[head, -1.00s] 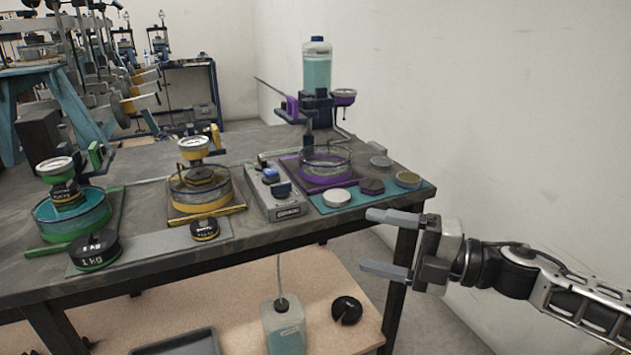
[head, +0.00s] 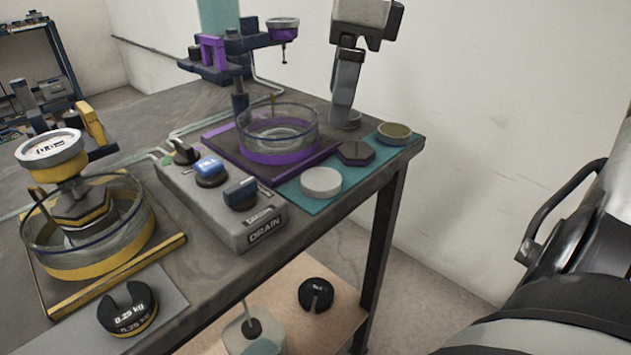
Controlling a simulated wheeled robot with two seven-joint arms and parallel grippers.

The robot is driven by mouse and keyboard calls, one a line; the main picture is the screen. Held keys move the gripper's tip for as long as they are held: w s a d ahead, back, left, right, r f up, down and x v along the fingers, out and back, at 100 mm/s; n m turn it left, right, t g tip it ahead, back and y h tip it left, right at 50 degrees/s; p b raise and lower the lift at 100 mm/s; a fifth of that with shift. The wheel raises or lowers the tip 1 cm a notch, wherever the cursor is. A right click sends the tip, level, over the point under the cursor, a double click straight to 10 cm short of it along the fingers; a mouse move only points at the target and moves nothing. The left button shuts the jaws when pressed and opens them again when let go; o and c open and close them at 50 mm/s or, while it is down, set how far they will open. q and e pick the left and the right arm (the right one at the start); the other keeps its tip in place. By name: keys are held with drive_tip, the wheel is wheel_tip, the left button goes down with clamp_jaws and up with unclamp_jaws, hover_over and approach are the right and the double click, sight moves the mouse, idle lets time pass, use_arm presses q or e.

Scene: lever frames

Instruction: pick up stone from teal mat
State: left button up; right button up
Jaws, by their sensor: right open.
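The teal mat (head: 322,196) lies at the table's right corner. On it are a pale round disc (head: 320,182), a dark hexagonal piece (head: 356,153), an olive-topped round piece (head: 393,133) and a grey round piece (head: 352,123) at the back. The frames do not settle which one is the stone. My right gripper (head: 344,112) points down at the mat's back edge, its fingers in front of and partly hiding the grey piece. It is open; I cannot tell whether it touches the piece. My left gripper is not in view.
A purple-based glass dish (head: 278,135) with a purple gauge arm (head: 214,52) stands left of the mat. A grey control box marked DRAIN (head: 232,220) is nearer. A yellow dish and gauge (head: 90,225) stand at left. The wall is close on the right.

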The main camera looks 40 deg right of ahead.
hover_over(322, 178)
drive_tip(key=f, duration=0.6)
drive_tip(key=shift+s+d+b, duration=0.35)
drive_tip(key=shift+s+b, duration=0.05)
drive_tip(key=f, duration=0.4)
drive_tip(key=shift+w+a+f+b, duration=0.2)
drive_tip(key=shift+w+f+b, duration=0.05)
drive_tip(key=shift+f+b, duration=0.15)
drive_tip(key=shift+f, duration=0.4)
drive_tip(key=c, duration=1.1)
